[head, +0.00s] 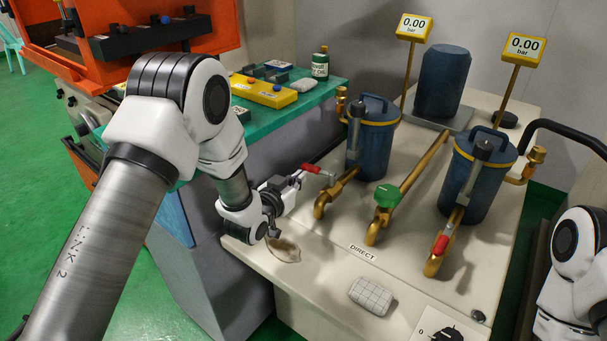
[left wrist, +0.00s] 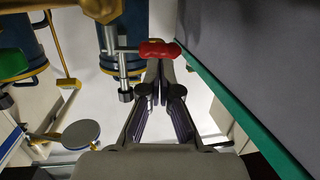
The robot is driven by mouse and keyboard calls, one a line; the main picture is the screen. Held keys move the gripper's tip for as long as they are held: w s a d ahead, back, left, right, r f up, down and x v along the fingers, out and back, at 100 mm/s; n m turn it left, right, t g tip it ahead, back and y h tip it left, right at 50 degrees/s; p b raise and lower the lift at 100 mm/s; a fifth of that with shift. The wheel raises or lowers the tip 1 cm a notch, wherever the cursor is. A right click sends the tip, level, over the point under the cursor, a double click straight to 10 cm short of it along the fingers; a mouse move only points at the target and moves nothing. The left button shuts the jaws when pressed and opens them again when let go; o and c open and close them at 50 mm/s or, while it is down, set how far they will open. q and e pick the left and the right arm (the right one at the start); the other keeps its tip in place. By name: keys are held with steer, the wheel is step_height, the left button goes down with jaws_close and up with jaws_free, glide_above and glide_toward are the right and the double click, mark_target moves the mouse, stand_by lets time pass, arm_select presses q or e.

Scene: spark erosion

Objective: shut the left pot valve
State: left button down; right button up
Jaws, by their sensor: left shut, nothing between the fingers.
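The left pot (head: 372,137) is a dark blue canister with a yellow band. Its valve has a red-handled lever (head: 311,168) that points left, crosswise to the brass pipe (head: 336,192). My left gripper (head: 297,178) is shut and empty, with its fingertips close beside the red grip. In the left wrist view the shut fingertips (left wrist: 160,66) lie just below the red grip (left wrist: 158,48); I cannot tell whether they touch it. My right gripper is out of view.
A green valve handle (head: 389,196) sits on the middle pipe. The right pot (head: 478,175) has a red lever (head: 440,245) lying along its pipe. A green-topped bench (head: 300,105) stands at left.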

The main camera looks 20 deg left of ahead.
mark_target(308, 166)
arm_select(q)
steer(key=shift+x, duration=1.35)
steer(key=shift+w, duration=0.85)
steer(key=shift+s+a+r, duration=0.1)
steer(key=shift+s+r, duration=0.05)
steer(key=shift+r, duration=0.05)
steer(key=shift+r, duration=0.1)
